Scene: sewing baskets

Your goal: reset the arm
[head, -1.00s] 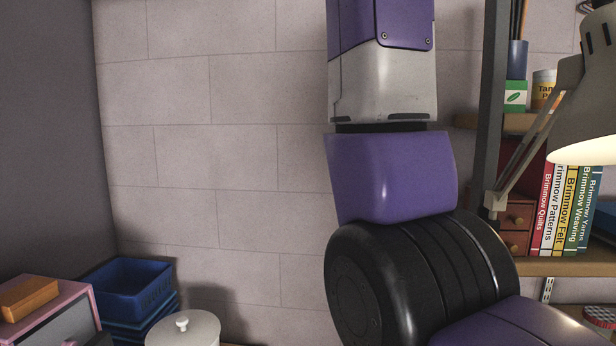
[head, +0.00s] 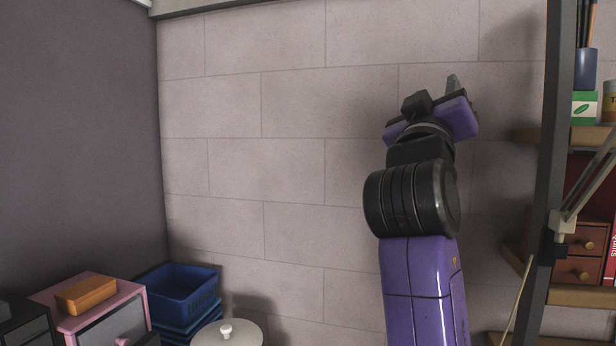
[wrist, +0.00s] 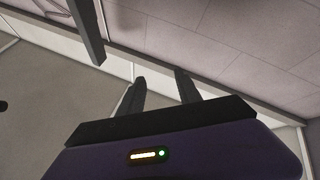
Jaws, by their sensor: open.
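My gripper (head: 453,84) is raised in front of the tiled wall in the head view, at the top of my purple and black arm. Only part of a finger shows there, above the purple gripper body. In the wrist view my gripper (wrist: 160,84) has its two dark fingers apart with nothing between them. They point toward the top of the wall and the ceiling edge.
A shelf unit (head: 553,150) with a dark post stands to the right of my arm. A lamp arm (head: 585,185) crosses it. Blue baskets (head: 180,290), a pink cabinet (head: 75,310) with an orange box (head: 86,294), and a white lidded pot (head: 228,335) are low at left.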

